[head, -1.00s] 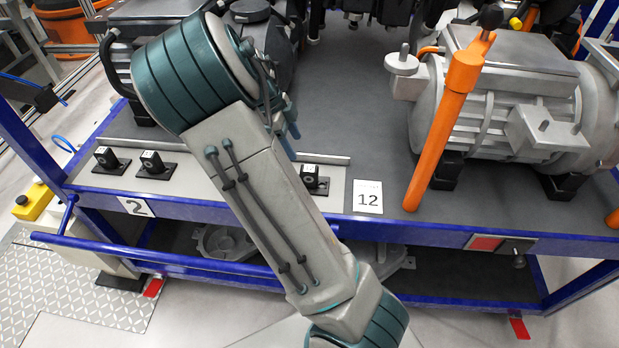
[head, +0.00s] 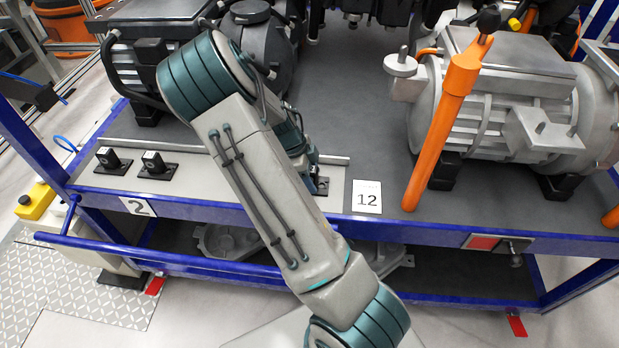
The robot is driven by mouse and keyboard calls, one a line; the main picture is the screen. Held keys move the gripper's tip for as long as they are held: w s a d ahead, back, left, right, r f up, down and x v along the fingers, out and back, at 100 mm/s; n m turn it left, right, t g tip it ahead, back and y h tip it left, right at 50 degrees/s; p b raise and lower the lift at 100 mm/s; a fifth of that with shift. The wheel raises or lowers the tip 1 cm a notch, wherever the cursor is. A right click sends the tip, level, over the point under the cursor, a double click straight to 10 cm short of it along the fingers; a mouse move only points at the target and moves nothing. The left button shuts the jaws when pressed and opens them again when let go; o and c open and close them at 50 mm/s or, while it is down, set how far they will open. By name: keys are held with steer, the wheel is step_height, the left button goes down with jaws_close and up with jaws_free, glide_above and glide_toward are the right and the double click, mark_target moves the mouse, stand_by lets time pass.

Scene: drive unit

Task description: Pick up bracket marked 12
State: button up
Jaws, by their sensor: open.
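The label 12 (head: 367,197) lies on the front of the bench, on a light strip. Just left of it a small black bracket (head: 322,187) stands on the strip, mostly hidden by my arm; only its right part shows. My gripper (head: 309,163) is behind my arm link, pointing down close above this bracket. Its jaws are open, but the fingertips are largely hidden. I cannot tell whether they touch the bracket or stand around it.
Two similar black brackets (head: 155,163) stand at the left of the strip, near label 2 (head: 138,206). An orange lever (head: 440,130) and a large grey motor (head: 500,110) stand right. A dark unit (head: 150,65) is behind. A blue rail (head: 190,262) runs along the front.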

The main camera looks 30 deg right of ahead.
jaws_close()
stand_by(0.3)
